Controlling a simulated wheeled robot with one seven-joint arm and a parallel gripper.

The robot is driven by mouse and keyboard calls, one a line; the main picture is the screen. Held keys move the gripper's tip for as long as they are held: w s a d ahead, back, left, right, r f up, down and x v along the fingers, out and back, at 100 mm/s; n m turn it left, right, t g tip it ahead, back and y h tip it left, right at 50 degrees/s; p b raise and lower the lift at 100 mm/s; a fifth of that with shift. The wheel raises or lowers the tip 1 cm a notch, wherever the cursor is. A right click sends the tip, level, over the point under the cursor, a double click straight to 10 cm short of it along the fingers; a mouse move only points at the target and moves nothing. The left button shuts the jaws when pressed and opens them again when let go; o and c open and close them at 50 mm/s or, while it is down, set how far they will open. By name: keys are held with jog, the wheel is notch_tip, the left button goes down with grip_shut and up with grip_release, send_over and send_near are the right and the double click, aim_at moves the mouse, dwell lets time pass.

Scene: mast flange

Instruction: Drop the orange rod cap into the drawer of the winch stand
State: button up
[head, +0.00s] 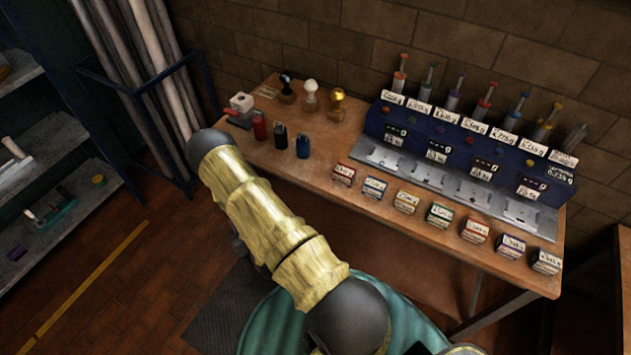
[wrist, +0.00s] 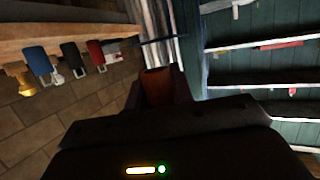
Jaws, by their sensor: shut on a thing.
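In the wrist view, my gripper (wrist: 157,94) is shut on a dull orange-brown, roughly cylindrical thing, which looks like the orange rod cap (wrist: 157,80). It sits between the two dark fingers, and its lower part is hidden by the gripper body. The gripper is up in the air, apart from the bench and shelves. In the head view my gripper and the cap do not show; my gold-sleeved arm reaches away and hides what is behind it. I cannot make out a winch stand or its drawer in either view.
A wooden bench (head: 420,245) stands along the brick wall, holding a blue rack (head: 455,150) with several levers, small labelled boxes, and red (head: 260,127) and blue (head: 303,146) bottles. Shelves (head: 40,150) stand at left, beside a blue frame with upright pale rolls (head: 150,75). Floor between is clear.

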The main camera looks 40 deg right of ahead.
jog(key=w+d+f+m+h+b, duration=0.2)
jog(key=w+d+m+h+b, duration=0.1)
jog(key=w+d+b, duration=0.4)
notch_tip(320, 180, up, 2)
jog(key=m+g+h+b, duration=0.9)
jog(key=m+h+b, duration=0.2)
jog(key=b, duration=0.4)
send_over(319, 179)
jog(key=shift+w+r, duration=0.1)
jog(key=shift+r, duration=0.05)
jog(key=shift+n+y, duration=0.3)
jog(key=shift+f+p, duration=0.3)
jog(key=shift+f, duration=2.65)
jog(key=shift+f, duration=2.1)
